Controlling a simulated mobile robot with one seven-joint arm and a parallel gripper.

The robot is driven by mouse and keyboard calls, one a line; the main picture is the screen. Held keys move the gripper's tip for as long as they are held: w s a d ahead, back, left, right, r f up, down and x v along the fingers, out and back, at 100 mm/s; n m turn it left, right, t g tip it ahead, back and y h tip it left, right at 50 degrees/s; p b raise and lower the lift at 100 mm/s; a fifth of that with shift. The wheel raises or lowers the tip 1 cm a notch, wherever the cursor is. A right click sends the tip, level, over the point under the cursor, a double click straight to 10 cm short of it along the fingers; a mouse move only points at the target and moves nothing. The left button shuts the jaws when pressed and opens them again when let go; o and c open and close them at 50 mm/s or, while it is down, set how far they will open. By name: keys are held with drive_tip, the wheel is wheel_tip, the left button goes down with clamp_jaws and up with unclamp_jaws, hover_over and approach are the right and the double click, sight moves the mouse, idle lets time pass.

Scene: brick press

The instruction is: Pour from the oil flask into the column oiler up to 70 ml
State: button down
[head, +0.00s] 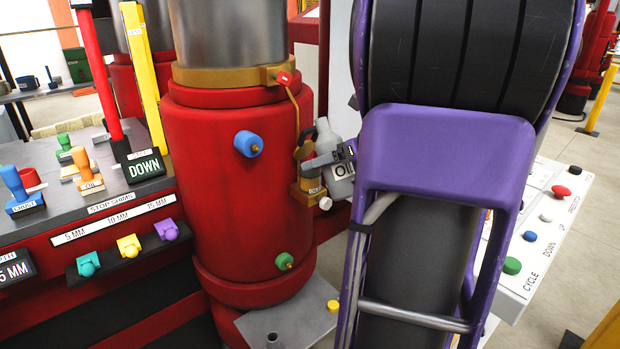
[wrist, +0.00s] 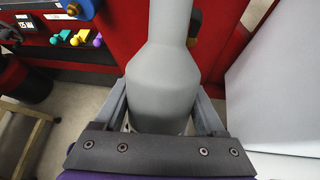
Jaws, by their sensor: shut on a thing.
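The grey oil flask (head: 342,188), with a label reading OIL, is at the right of the red press column in the head view. Its neck (head: 322,132) leans up and to the left. My gripper (head: 326,161) is shut on the flask. In the wrist view the flask (wrist: 163,85) fills the middle, between the two fingers of my gripper (wrist: 163,98). The brass column oiler (head: 307,188), with a small label and a pale knob, is on the column's right side, just left of the flask. The flask partly overlaps it. The oil level and any stream cannot be made out.
The red column (head: 215,180) carries a blue knob (head: 249,144) and a green knob (head: 284,261). A bench with coloured stamps (head: 88,170) is at left. A white button panel (head: 540,235) is at right. My arm hides much of the middle right.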

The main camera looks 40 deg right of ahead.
sight(331, 136)
drive_tip(key=shift+s+f+t+b, duration=0.15)
drive_tip(key=shift+t+b, duration=0.35)
drive_tip(key=shift+b, duration=0.45)
drive_tip(key=shift+f+t+b, duration=0.2)
drive_tip(key=shift+t+b, duration=0.2)
drive_tip(key=shift+b, duration=0.6)
drive_tip(key=shift+s+r, duration=0.1)
drive_tip(key=shift+r, duration=0.05)
drive_tip(key=t, duration=0.1)
drive_tip(key=f+t, duration=0.1)
drive_tip(key=shift+s+f+n+t+y, duration=0.15)
drive_tip(key=shift+f+n+t+y, duration=0.15)
drive_tip(key=shift+t, duration=0.1)
drive_tip(key=shift+s+r+t, duration=0.1)
drive_tip(key=shift+r+t, duration=0.65)
drive_tip(key=shift+t, duration=0.05)
drive_tip(key=shift+r+n+p, duration=0.3)
drive_tip(key=shift+r+p, duration=0.05)
wheel_tip(331, 136, up, 6)
drive_tip(key=p, duration=0.4)
drive_tip(key=shift+p, duration=0.35)
drive_tip(key=shift+f, duration=0.15)
